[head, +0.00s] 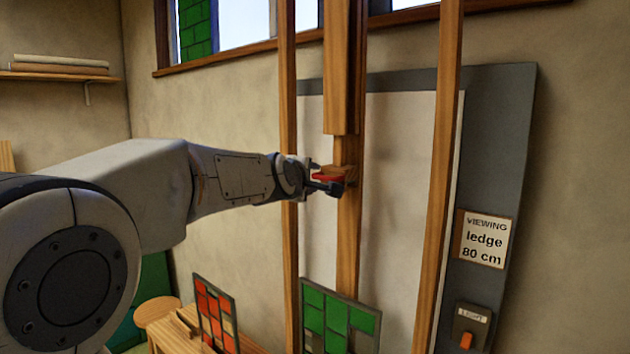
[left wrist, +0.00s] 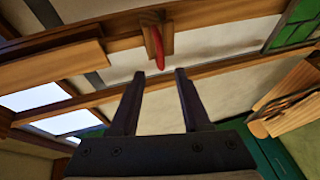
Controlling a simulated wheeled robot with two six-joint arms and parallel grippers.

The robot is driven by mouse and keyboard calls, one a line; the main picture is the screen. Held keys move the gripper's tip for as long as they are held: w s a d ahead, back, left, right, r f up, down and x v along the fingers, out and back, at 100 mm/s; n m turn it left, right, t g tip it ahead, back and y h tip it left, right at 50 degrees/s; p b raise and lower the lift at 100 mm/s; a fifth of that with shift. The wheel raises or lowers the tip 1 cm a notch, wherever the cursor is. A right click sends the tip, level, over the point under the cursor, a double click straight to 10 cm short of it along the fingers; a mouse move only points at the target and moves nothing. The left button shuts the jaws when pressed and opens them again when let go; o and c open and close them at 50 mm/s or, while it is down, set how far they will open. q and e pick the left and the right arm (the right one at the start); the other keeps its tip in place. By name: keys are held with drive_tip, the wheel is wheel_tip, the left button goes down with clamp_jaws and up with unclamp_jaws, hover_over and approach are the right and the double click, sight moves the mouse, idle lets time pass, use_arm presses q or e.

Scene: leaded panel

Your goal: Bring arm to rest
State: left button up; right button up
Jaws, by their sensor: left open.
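My left gripper (head: 321,177) is open and empty in the head view, its arm stretched in from the left to the middle wooden post. In the left wrist view its two fingers (left wrist: 166,76) are spread apart. A red lever-like piece (left wrist: 159,47) sits on a small wooden block (left wrist: 149,33) on the post, just beyond the fingertips. The red piece (head: 328,178) also shows in the head view, partly overlapped by the gripper. I cannot tell whether a finger touches it. My right gripper is in neither view.
Wooden uprights (head: 442,170) stand before a grey-framed pale board (head: 515,130) with a sign (head: 484,239) and a light switch (head: 470,328). A green panel (head: 338,318) and a red panel (head: 215,312) stand below. A shelf (head: 55,77) is at upper left.

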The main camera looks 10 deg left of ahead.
use_arm(q)
drive_tip(key=s+d+f+m+g+h+b, duration=0.15)
drive_tip(key=s+d+f+m+g, duration=0.35)
drive_tip(key=s+f, duration=0.55)
drive_tip(key=s+d+f+m+g+h+b, duration=0.1)
drive_tip(key=s+d+f+m+g+b, duration=0.2)
drive_tip(key=s+d+f+m, duration=0.75)
drive_tip(key=s+a+f+m+g+y+b, duration=0.1)
drive_tip(key=s+a+f+m+g, duration=0.2)
drive_tip(key=s+f, duration=0.6)
drive_tip(key=s+a+f+m+g+y+b, duration=0.2)
drive_tip(key=s+a+f+m+g, duration=0.2)
drive_tip(key=s+f, duration=0.5)
drive_tip(key=s+m, duration=0.1)
drive_tip(key=s, duration=0.3)
drive_tip(key=shift+a+f+g, duration=0.15)
drive_tip(key=shift+f+g, duration=0.25)
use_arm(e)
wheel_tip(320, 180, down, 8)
use_arm(q)
drive_tip(key=shift+w, duration=0.1)
